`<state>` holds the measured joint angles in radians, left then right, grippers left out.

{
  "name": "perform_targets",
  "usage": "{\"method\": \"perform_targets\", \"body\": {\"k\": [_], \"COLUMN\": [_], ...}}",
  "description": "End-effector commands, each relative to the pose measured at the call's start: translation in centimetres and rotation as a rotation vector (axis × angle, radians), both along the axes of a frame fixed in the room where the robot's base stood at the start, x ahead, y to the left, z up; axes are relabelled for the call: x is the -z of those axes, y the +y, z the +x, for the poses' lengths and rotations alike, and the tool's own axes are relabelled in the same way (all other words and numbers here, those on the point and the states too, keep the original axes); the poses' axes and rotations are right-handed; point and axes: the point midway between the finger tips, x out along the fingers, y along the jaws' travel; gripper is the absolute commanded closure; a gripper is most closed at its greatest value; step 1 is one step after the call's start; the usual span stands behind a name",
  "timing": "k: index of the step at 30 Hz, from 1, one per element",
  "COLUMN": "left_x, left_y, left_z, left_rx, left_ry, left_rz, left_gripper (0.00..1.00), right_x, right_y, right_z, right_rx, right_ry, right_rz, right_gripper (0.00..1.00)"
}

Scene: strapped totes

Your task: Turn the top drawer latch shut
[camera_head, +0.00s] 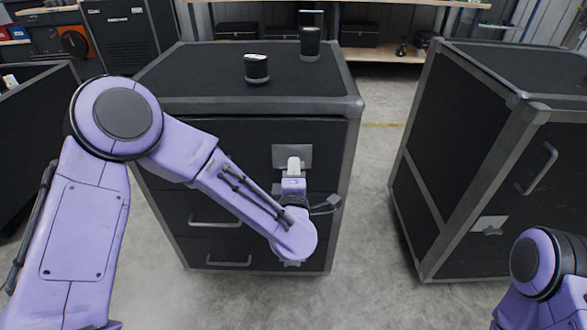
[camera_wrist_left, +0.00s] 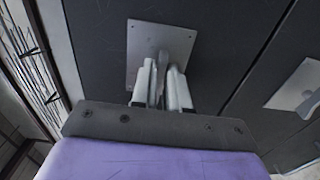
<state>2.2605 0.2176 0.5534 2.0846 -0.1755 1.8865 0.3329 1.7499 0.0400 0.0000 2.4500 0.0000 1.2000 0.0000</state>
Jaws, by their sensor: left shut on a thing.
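The top drawer latch shows in the left wrist view as a grey tab (camera_wrist_left: 161,66) on a square metal plate (camera_wrist_left: 161,45). In the head view its plate (camera_head: 281,155) sits on the upper right of the cabinet front. My left gripper (camera_head: 293,163) is at this plate. In the left wrist view its two pale fingers (camera_wrist_left: 162,82) stand on either side of the tab and are shut on it. The fingers hide part of the tab, so its exact turn is hard to tell. My right arm shows at the lower right of the head view, but its gripper is out of view.
The black cabinet (camera_head: 180,82) has lower drawers with handles (camera_head: 216,222). Two dark cylinders (camera_head: 257,67) stand on top. A second latch plate (camera_wrist_left: 295,88) shows in the left wrist view. Another black cabinet (camera_head: 450,130) stands to the right, with bare floor (camera_head: 372,190) between.

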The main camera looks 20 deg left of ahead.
Motion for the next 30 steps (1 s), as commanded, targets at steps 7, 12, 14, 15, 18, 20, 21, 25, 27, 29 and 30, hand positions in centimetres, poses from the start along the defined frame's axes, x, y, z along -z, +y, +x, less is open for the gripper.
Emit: {"method": "perform_targets", "body": {"k": [7,12,14,15,18,20,21,25,27,29,30], "left_x": [0.0,0.0,0.0,0.0,0.0,0.0,0.0,0.1,0.0,0.1,0.1], "left_y": [0.0,0.0,0.0,0.0,0.0,0.0,-0.1,-0.8,-1.3,-1.6,-1.9], "left_z": [0.0,0.0,0.0,0.0,0.0,-0.1,-0.3,-2.1,-3.8,-5.3,-6.2], "left_rx": [0.0,0.0,0.0,0.0,0.0,0.001,0.001,0.005,0.007,0.006,0.005], "left_ry": [0.001,0.0,0.0,0.0,0.0,0.0,0.0,0.002,0.0,0.001,0.001], "left_rz": [0.002,0.001,0.001,0.001,0.001,0.001,0.001,0.002,0.003,0.005,0.004], "left_gripper": [1.0,0.66,0.66,0.66,0.66,0.66,0.66,0.66,0.66,0.66,0.66], "right_x": [0.0,0.0,0.0,0.0,0.0,0.0,0.0,0.1,0.2,0.3,0.4], "right_y": [0.0,0.0,0.0,0.0,0.0,0.0,0.0,0.0,0.0,0.0,0.0], "right_z": [0.0,0.0,0.0,0.0,0.0,0.0,0.0,0.0,0.0,0.0,0.0], "right_rx": [0.0,0.0,0.0,0.0,0.0,0.0,0.0,0.0,0.0,0.0,0.0], "right_ry": [0.0,0.0,0.0,0.0,0.0,0.0,0.0,0.0,0.0,0.0,0.0], "right_rz": [0.0,0.0,0.0,0.0,0.0,0.0,0.0,0.0,0.0,0.0,0.0], "right_gripper": [0.57,0.57,0.57,0.57,0.57,0.57,0.57,0.57,0.57,0.57,0.57]}}
